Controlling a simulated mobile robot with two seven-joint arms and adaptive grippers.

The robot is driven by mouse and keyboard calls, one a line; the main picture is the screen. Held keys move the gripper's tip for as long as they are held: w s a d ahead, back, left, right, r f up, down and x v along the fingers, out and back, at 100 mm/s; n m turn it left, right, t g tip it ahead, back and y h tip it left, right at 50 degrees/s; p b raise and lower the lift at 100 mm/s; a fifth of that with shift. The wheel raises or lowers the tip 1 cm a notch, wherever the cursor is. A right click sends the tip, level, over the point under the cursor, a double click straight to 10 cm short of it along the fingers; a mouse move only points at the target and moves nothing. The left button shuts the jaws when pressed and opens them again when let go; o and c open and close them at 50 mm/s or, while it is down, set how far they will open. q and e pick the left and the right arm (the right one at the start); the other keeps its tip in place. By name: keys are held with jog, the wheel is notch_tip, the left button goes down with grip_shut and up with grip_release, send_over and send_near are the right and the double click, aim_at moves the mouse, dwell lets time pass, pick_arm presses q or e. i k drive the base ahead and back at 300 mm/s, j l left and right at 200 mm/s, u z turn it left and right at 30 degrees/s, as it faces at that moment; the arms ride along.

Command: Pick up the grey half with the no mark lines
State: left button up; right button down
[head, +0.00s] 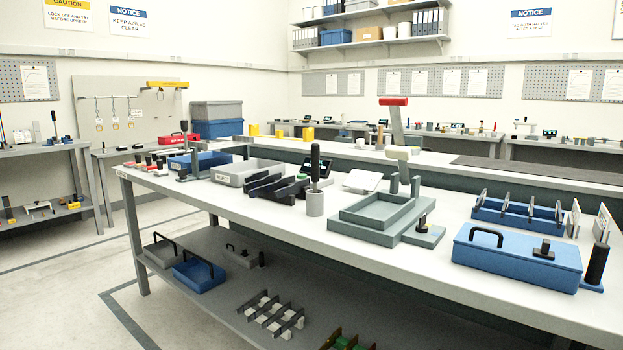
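I cannot make out a grey half with no mark lines for certain at this distance. Small pale grey pieces (270,313) lie between dark dividers of a rack on the lower shelf, too small to show any mark lines. A grey stepped fixture (372,234) with a square recess and two upright posts stands on the long white bench (300,213). A grey cylinder (315,203) with a black handle stands to its left. Neither of my grippers shows in the head view.
A blue lidded box (500,262) and a blue divided rack (515,216) stand at the bench's right. Left are a black slotted rack (268,188), a light grey bin (238,176) and a blue bin (190,160). The bench's front edge is mostly clear.

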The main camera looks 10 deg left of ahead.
aim_at(257, 177)
jog(key=j+z, duration=0.25)
jog(key=z, duration=0.2)
jog(key=j+z, duration=0.25)
jog(key=z, duration=0.2)
jog(key=j+z, duration=0.25)
jog(key=z, duration=0.2)
jog(key=k+j+z, duration=0.2)
jog(key=j, duration=0.15)
jog(key=k+j+z, duration=0.2)
jog(key=j, duration=0.15)
jog(key=k+j+z, duration=0.2)
jog(key=i+j, duration=0.1)
